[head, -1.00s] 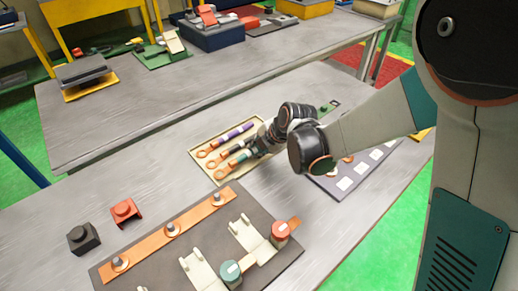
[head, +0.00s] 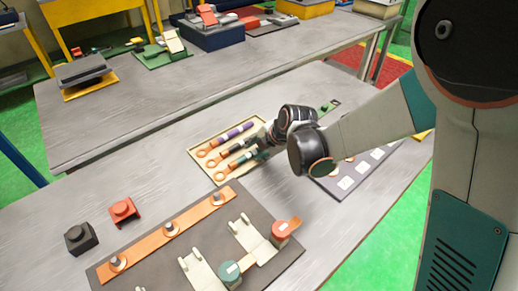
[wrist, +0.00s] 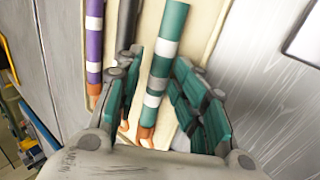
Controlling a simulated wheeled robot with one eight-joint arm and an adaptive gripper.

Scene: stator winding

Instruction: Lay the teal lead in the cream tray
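The teal lead (wrist: 162,60), a teal rod with white bands and a copper end, lies in the cream tray (wrist: 201,28) in the wrist view. My gripper (wrist: 158,66) has one finger on each side of it, with gaps visible between the finger pads and the lead. In the head view my gripper is over the right side of the cream tray (head: 204,168) and partly hides the teal lead (head: 242,160). A purple lead (head: 234,133) and a black lead (head: 232,149) lie beside it in the tray, with copper rings to the left.
A dark fixture board (head: 205,240) with a copper strip, cream holders and teal and red terminals is in front. A black block (head: 81,238) and a red block (head: 123,210) stand to its left. A dark panel with white labels (head: 345,183) lies right of the tray.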

